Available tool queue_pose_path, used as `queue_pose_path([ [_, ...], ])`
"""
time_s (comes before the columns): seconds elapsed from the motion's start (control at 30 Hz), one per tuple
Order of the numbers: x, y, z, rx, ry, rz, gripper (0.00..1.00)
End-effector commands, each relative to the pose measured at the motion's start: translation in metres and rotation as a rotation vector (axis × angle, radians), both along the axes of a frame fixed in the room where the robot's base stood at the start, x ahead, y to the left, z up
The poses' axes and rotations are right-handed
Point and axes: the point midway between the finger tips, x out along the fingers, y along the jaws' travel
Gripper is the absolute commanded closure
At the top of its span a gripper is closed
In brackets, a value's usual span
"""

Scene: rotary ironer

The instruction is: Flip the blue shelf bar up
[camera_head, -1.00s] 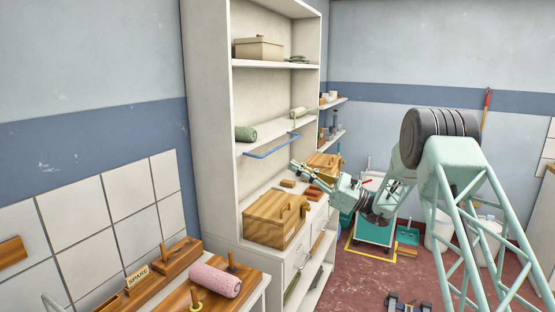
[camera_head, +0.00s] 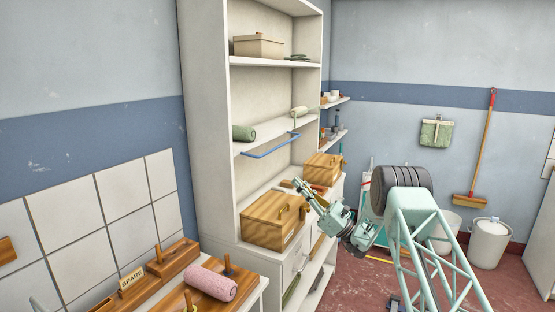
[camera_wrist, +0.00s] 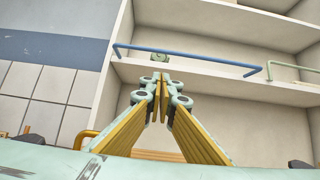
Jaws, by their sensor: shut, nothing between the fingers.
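The blue shelf bar (camera_head: 272,152) is a thin U-shaped rail at the front edge of the middle shelf (camera_head: 262,138). It sticks out from the shelf, roughly level with the edge, in the head view. In the wrist view the blue bar (camera_wrist: 190,58) runs across above my fingertips. My gripper (camera_head: 297,183) is below the bar and to its right in the head view. In the wrist view my gripper (camera_wrist: 163,78) has its fingertips together with nothing between them. The tips overlap the shelf edge in the picture; no contact with the bar shows.
A pale green bar (camera_wrist: 292,68) is at the right on the same shelf. A green roll (camera_head: 244,132) lies on the shelf behind the blue bar. A wooden box (camera_head: 272,222) stands on the counter below, near my gripper. Another wooden box (camera_head: 322,168) is farther back.

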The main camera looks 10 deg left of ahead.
Motion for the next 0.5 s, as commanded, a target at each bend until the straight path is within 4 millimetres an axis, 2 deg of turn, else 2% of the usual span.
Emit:
queue_pose_path([
  [0.13,0.0028,-0.0031,-0.0063,0.014,0.003,-0.006,1.00],
  [0.5,0.0035,-0.0039,-0.0072,0.017,0.004,-0.008,1.00],
])
